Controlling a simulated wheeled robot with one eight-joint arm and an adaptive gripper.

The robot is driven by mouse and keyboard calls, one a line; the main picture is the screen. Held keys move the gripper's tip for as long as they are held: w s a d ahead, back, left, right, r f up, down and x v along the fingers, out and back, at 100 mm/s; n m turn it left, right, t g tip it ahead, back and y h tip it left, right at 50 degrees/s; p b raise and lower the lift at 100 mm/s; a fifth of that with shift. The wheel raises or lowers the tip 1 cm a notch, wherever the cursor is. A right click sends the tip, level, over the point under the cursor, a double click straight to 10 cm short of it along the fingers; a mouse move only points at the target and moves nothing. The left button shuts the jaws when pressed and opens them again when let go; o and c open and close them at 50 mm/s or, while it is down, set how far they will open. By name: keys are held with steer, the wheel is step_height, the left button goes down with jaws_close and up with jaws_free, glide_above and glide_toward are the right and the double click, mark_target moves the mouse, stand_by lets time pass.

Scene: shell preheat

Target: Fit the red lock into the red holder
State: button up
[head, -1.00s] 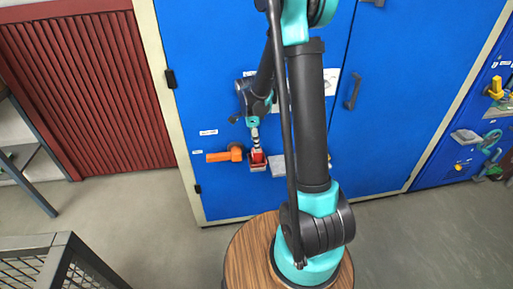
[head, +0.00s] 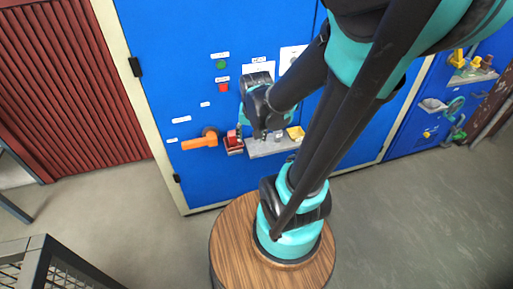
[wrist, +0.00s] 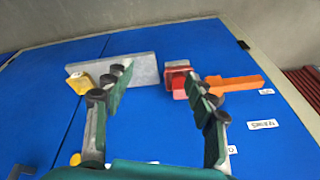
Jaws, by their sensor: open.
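The red lock (head: 232,136) is a small red block at the red holder (head: 234,150) on the blue cabinet front, just right of the orange handle. In the wrist view the lock (wrist: 179,91) stands out of the holder (wrist: 178,67); I cannot tell how deeply it is seated. My gripper (head: 261,131) is to the right of the lock, in front of the grey shelf.
The orange handle (head: 200,144) sticks out left of the holder. The grey shelf (head: 262,149) bears a yellow piece (head: 295,133). Green (head: 222,64) and red (head: 224,87) buttons are above. A round wooden top (head: 232,254) is under my arm's base.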

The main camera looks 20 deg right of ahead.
steer(key=s+n, duration=0.2)
steer(key=s, duration=0.1)
steer(key=s+f+n+t, duration=0.1)
steer(key=n, duration=0.1)
steer(key=shift+s+d+f, duration=0.1)
steer(key=shift+s+d, duration=0.2)
steer(key=shift+s, duration=0.1)
stand_by(0.9)
